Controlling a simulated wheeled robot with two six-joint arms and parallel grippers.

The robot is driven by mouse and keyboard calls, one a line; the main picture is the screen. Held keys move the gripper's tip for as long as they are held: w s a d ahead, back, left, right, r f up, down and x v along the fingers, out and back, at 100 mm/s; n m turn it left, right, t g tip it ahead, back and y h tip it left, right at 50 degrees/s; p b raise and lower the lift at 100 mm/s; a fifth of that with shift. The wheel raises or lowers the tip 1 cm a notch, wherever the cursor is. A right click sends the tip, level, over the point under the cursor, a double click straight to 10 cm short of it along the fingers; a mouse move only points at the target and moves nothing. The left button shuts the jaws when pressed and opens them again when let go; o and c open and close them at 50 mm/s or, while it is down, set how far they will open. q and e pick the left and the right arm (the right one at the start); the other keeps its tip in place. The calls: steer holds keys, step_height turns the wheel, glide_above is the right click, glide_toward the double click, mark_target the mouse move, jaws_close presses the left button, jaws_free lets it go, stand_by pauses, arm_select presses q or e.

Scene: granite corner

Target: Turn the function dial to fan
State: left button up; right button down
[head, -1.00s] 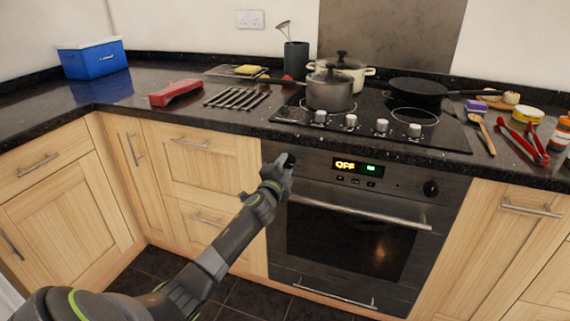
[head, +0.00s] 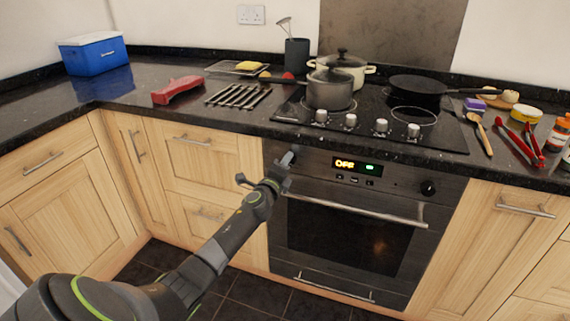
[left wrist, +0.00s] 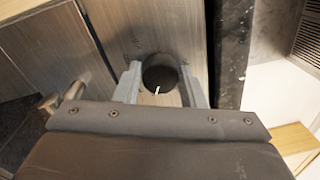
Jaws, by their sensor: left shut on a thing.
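The oven's left dial (left wrist: 160,72) is round and black with a short white mark, which sits on its lower edge in the left wrist view. My left gripper (left wrist: 162,84) has one finger on each side of this dial and is shut on it. In the head view my left gripper (head: 287,160) is at the left end of the oven's control panel and mostly hides the dial. The display (head: 356,166) reads OFF in orange, with a small green light beside it. My right gripper is not in view.
A second black dial (head: 428,188) is at the panel's right end. The oven door handle (head: 355,210) runs just below the panel. Pots and a frying pan (head: 420,86) stand on the hob above, with several hob knobs (head: 350,121) along its front.

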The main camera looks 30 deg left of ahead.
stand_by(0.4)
arm_select(q)
steer(key=o, duration=1)
steer(key=p+v, duration=0.1)
steer(key=v, duration=1.6)
steer(key=shift+s, duration=0.2)
